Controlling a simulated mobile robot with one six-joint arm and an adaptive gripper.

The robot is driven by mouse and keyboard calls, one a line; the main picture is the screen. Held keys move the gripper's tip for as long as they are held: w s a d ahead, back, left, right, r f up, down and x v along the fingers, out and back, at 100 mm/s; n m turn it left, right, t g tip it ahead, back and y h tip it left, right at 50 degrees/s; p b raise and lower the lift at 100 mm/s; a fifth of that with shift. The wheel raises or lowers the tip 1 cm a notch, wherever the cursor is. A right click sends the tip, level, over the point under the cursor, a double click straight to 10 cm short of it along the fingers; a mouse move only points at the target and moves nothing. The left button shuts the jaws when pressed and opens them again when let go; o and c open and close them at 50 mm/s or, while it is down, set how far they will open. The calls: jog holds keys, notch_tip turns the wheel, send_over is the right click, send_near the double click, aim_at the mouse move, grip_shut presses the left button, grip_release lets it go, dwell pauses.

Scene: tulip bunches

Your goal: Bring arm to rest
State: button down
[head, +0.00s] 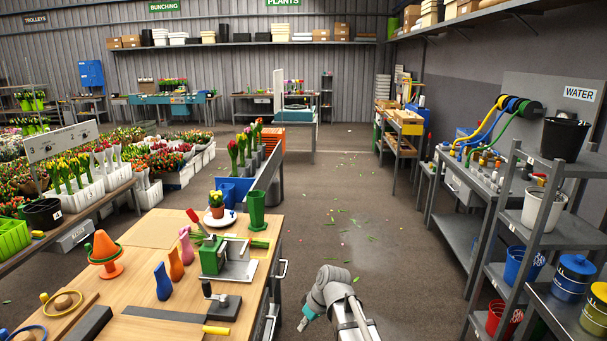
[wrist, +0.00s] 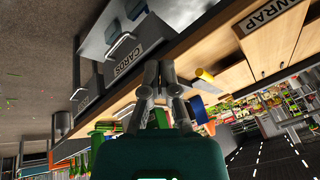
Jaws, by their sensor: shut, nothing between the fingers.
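My gripper (wrist: 159,74) shows in the wrist view with its two grey fingertips close together and nothing between them. In the head view my arm rises at the bottom centre, folded, with its teal end and my gripper (head: 302,324) low beside the right edge of the wooden workbench (head: 150,238). The gripper is over the floor side of the bench and holds nothing. The wrist view is tilted and shows the bench edge and a grey drawer front labelled CARDS (wrist: 128,58) beyond the fingers.
A grey shelf rack (head: 535,220) with buckets stands at the right. The floor aisle (head: 365,215) between is open, with scattered leaf bits.

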jog(key=s+d+m+h, duration=0.2)
jog(key=s+d+m, duration=0.2)
jog(key=s+d, duration=0.2)
jog(key=s+d+f+m+h, duration=0.1)
jog(key=s+d+m, duration=0.3)
jog(key=d, duration=0.7)
jog(key=shift+s+f+m+g+h, duration=0.3)
jog(key=shift+s+m+h, duration=0.1)
jog(key=shift+s+h, duration=0.5)
jog(key=shift+a, duration=0.1)
